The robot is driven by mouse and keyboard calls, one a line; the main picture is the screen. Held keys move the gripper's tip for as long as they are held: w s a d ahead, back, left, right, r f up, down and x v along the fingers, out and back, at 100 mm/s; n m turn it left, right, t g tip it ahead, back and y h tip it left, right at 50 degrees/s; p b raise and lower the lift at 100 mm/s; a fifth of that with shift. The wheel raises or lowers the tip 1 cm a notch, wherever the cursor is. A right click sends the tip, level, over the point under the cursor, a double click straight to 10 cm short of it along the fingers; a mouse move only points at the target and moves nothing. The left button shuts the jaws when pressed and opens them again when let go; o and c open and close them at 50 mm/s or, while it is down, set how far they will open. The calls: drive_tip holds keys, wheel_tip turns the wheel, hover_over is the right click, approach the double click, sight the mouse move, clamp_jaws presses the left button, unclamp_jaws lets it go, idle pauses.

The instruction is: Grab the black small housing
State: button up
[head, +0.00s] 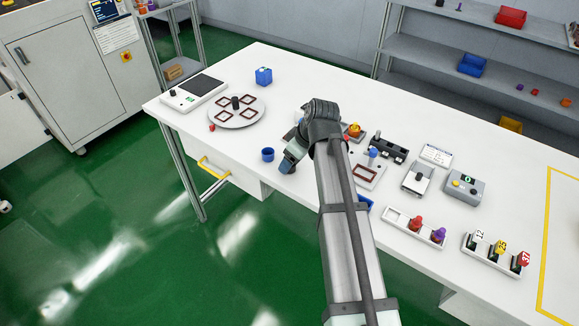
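I cannot pick out for certain which item is the black small housing. A long black block (388,150) with recesses lies right of my arm on the white table. A small black knob-like piece (173,93) stands on the flat scale-like device at the far left. My gripper (286,167) points down over the table's front half, just right of a small blue cup (267,154). Its fingertips are small and dark in this view, and I cannot see whether anything is between them. My arm hides part of the table behind and below it.
Right of my arm are a grey button box (465,187), a tray with red and purple pieces (398,221) and a tray of numbered pieces (490,258). The back middle is clear.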

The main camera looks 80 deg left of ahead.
drive_tip(key=shift+x, duration=0.85)
drive_tip(key=shift+c, duration=0.5)
drive_tip(key=c, duration=1)
drive_tip(key=shift+r, duration=0.15)
